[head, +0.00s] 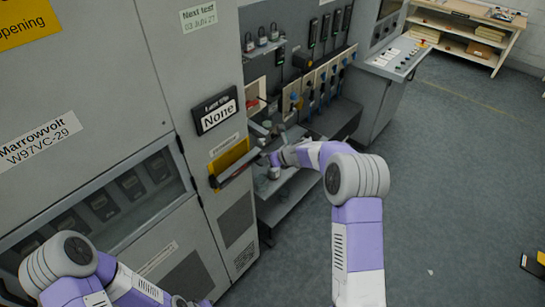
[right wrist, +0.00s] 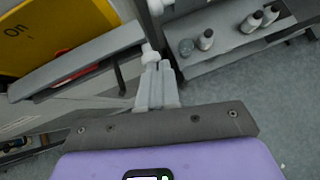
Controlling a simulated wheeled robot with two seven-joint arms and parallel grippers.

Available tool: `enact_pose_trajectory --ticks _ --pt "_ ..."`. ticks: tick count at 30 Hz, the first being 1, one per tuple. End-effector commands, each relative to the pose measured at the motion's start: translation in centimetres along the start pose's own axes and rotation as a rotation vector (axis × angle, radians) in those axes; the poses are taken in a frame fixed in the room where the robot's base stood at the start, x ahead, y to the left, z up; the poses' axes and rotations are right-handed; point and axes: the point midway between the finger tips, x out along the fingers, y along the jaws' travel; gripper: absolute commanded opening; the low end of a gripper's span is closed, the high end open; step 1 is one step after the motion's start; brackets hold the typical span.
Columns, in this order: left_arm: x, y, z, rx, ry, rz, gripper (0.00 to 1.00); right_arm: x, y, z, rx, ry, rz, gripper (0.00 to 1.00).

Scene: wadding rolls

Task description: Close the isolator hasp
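The isolator's yellow plate (head: 229,158) is on the grey cabinet front, with a grey bar (head: 233,168) across its lower part. The right wrist view shows the plate (right wrist: 60,35) marked "On", the bar (right wrist: 75,65) sticking out, and a red part (right wrist: 75,74) beneath it. I cannot tell which piece is the hasp. My right gripper (head: 272,158) is right of the plate; in the right wrist view its fingers (right wrist: 158,68) are together. A small white piece (right wrist: 150,53) is at their tips; contact is unclear. My left gripper (head: 188,302) is partly cut off at the bottom edge.
An open bay with shelves (head: 288,190) is to the right, holding several padlocks and tools. Small bottles (right wrist: 206,40) stand on a shelf. A control desk (head: 393,60) is farther right. The floor (head: 450,180) is mostly clear.

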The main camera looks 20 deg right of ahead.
Motion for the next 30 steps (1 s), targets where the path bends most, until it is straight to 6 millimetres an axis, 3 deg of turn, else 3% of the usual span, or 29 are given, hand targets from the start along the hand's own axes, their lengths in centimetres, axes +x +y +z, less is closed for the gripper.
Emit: enact_pose_trajectory --ticks 4,10,21,30 --pt "0.4 -0.2 0.0 0.0 0.0 0.0 0.0 -0.3 0.1 0.2 -0.002 -0.011 0.002 0.0" --pt "2.0 -0.8 -0.1 0.0 0.0 0.0 0.0 -1.7 -0.4 -1.5 -0.009 -0.008 0.009 0.0" --pt "0.9 -0.3 -0.1 0.0 0.001 0.0 0.0 -9.7 -1.8 -1.2 -0.012 -0.005 0.013 0.0" --pt "0.6 -0.2 0.0 0.0 0.0 0.0 0.0 -11.7 -2.2 -1.3 -0.013 -0.003 0.014 0.0"
